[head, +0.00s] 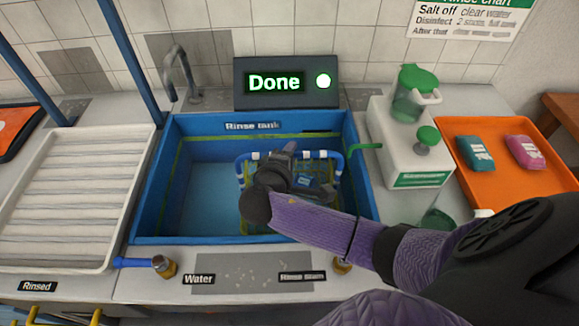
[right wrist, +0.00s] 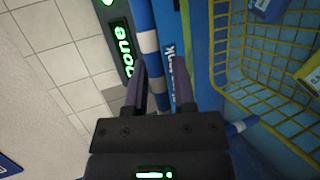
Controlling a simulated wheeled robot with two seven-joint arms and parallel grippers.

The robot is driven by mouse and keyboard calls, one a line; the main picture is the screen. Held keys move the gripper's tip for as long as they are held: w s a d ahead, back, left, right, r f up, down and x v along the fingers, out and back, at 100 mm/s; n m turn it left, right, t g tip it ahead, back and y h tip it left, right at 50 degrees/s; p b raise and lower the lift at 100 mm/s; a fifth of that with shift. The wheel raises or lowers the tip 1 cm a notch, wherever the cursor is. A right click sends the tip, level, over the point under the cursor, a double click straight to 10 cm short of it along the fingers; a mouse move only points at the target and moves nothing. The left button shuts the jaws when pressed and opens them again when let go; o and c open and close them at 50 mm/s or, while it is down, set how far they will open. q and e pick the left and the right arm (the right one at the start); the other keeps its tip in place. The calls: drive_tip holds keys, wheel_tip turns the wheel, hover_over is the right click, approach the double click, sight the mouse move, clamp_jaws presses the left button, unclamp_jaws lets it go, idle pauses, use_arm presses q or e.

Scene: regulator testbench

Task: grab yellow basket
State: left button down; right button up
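The yellow wire basket (head: 246,158) sits in the blue rinse tank (head: 150,190), toward its right side, with a blue-and-white striped bar along its top. My right gripper (head: 287,158) is over the basket's far rim, and my arm hides part of the basket. In the right wrist view the basket's yellow mesh (right wrist: 232,75) is at the right. The striped bar (right wrist: 150,45) runs between my right gripper's (right wrist: 162,85) two separated fingers. The fingers look open around it; contact is not clear. My left gripper is not in view.
The display (head: 287,82) behind the tank reads "Done" with a green light. A tap (head: 180,72) stands at back left. A white ribbed tray (head: 70,200) is left, a white dispenser (head: 400,140) right, and an orange tray (head: 500,190) with two packets farther right.

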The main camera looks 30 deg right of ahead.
clamp_jaws()
idle(1.1)
